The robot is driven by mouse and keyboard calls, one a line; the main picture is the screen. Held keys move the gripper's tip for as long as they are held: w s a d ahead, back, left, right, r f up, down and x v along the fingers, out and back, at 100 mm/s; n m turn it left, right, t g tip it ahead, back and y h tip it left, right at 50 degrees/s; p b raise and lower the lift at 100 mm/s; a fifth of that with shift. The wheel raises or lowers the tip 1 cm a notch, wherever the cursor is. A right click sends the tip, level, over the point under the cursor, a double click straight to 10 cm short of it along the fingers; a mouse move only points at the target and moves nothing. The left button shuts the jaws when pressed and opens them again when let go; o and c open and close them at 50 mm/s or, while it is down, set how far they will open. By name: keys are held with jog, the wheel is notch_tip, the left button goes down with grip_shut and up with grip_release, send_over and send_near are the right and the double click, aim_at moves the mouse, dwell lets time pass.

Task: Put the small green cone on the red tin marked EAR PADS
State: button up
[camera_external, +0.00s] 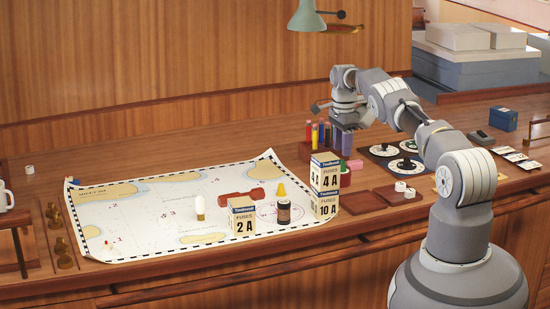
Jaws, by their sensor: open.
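My gripper (333,111) is open over the back of the desk, just above a group of small coloured upright pieces. Nothing shows between its fingers. A red, rounded object (345,179) stands partly hidden behind the stacked fuse boxes; it may be the red tin, but no EAR PADS marking is readable. A small bit of green (342,164) shows just above it, too small and covered to tell whether it is the cone.
A chart (140,208) covers the desk's left half. On it stand FUSES 2 A (242,217), a dark jar (283,212), a white bulb (200,207) and a red piece (242,196). FUSES 4 A (325,175) sits on FUSES 10 A (324,205). Brown trays (372,202) lie right.

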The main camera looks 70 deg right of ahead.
jog(key=w+a+r+n+t+h+p, duration=0.1)
jog(key=w+a+r+n, duration=0.3)
jog(key=r, duration=0.9)
jog(key=w+a+r+n+t+h+p, duration=0.15)
jog(key=w+a+r, duration=0.35)
jog(key=r, duration=0.7)
jog(key=w+a+r+n+t, duration=0.2)
jog(key=w+a+r+n, duration=0.1)
jog(key=a+r, duration=0.4)
jog(key=w+a+r+n+t, duration=0.1)
jog(key=w+a+r+n, duration=0.15)
jog(key=a+r, duration=0.4)
jog(key=s+a+r+n+t, duration=0.2)
jog(key=a+r+n+t, duration=0.15)
jog(key=a+r, duration=0.65)
jog(key=s+a+r+n+t, duration=0.3)
jog(key=a+r+n, duration=0.2)
jog(key=a+r, duration=0.5)
jog(key=s+a+r+n+t+y, duration=0.2)
jog(key=s+a+r+n, duration=0.5)
jog(key=s+a, duration=0.4)
jog(key=shift+a+r+t, duration=0.7)
jog(key=shift+a+r, duration=0.05)
jog(key=shift+a, duration=0.3)
jog(key=shift+f+n+y+b, duration=0.1)
jog(key=shift+n+y+b, duration=0.15)
jog(key=shift+b, duration=0.1)
